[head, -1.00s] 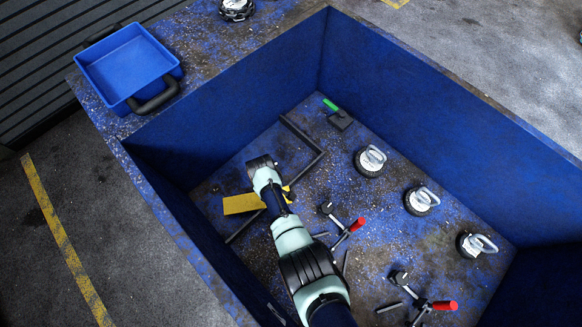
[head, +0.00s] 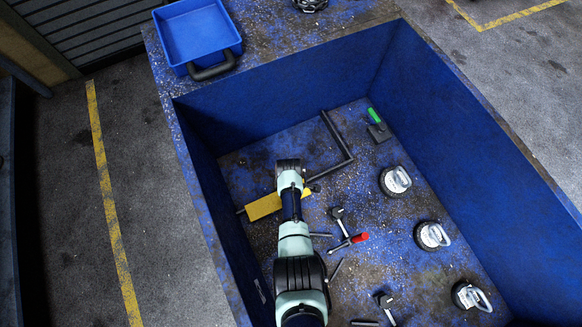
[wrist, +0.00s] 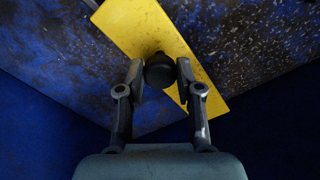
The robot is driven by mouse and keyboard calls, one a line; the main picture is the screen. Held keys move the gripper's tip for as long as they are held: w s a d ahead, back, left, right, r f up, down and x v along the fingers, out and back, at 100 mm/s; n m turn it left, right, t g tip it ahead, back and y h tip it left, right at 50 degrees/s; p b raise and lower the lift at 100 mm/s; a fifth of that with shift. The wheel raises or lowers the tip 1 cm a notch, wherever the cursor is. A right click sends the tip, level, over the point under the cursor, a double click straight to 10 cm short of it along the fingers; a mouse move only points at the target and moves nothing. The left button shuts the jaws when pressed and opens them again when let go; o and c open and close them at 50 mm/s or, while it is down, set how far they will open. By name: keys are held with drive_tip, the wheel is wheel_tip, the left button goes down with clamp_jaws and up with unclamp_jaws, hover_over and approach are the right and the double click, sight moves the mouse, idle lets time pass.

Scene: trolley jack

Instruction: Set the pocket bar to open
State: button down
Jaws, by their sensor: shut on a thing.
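A yellow plate (head: 263,207) lies low in the left part of the blue bin, across a thin dark rail (head: 325,172). I take this plate to be the pocket bar. In the wrist view the yellow plate (wrist: 150,28) runs diagonally, with a dark round knob (wrist: 159,72) in front of it. My gripper (wrist: 161,78) has its two fingers on either side of the knob, shut on it. In the head view my arm hides the knob and the fingertips.
Several round silver-handled pieces (head: 396,181) stand along the bin's right side. Clamps with red handles (head: 359,238) and loose rods lie right of my arm. A green-handled tool (head: 378,126) lies near the far wall. A blue tray (head: 198,38) sits on the rim.

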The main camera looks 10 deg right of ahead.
idle(0.3)
drive_tip(key=c, duration=0.7)
unclamp_jaws()
drive_tip(key=shift+c, duration=0.2)
drive_tip(key=shift+r, duration=0.1)
wheel_tip(320, 180, up, 12)
